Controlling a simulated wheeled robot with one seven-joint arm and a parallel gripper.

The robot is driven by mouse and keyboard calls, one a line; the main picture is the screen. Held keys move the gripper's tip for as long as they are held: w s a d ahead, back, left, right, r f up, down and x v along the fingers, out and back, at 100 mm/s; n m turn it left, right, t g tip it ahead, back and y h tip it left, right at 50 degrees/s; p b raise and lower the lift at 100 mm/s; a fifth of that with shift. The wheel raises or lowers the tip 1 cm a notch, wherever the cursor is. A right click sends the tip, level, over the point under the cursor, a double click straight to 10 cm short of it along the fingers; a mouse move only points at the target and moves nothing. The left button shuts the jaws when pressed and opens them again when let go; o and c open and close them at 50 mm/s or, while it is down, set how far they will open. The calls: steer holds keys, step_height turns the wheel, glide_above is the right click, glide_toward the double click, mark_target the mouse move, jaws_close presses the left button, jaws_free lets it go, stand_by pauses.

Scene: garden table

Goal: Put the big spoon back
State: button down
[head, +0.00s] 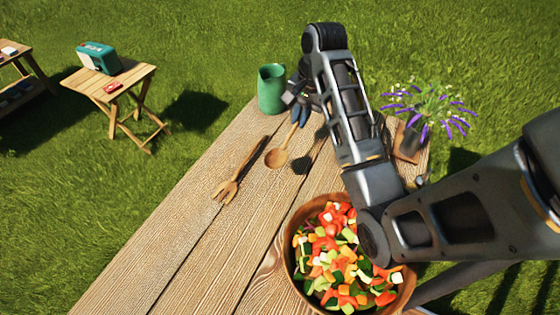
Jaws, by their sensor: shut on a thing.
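The big wooden spoon (277,157) is in the head view, its round bowl pointing toward the near side of the table and its handle running up to my gripper (299,113). My gripper is shut on the handle near its far end. A dark shadow lies to the right of the spoon, apart from it, so the spoon seems to be held above the wooden table (175,245). A wooden fork (238,172) lies on the table to the left of the spoon. The fingertips are small and partly hidden by my wrist.
A green pitcher (271,88) stands at the far end, close to my gripper. A wooden bowl (291,262) of chopped vegetables sits at the near right. A purple-flowered plant (432,112) is at the far right. The table's left side is clear.

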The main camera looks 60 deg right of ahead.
steer(key=p, duration=0.1)
glide_above(278, 170)
steer(key=f, duration=0.5)
steer(key=shift+s+d+f, duration=0.1)
steer(key=shift+s+d, duration=0.05)
steer(key=shift+s, duration=0.2)
steer(key=shift+f, duration=2.05)
steer(key=c, duration=1.2)
jaws_free()
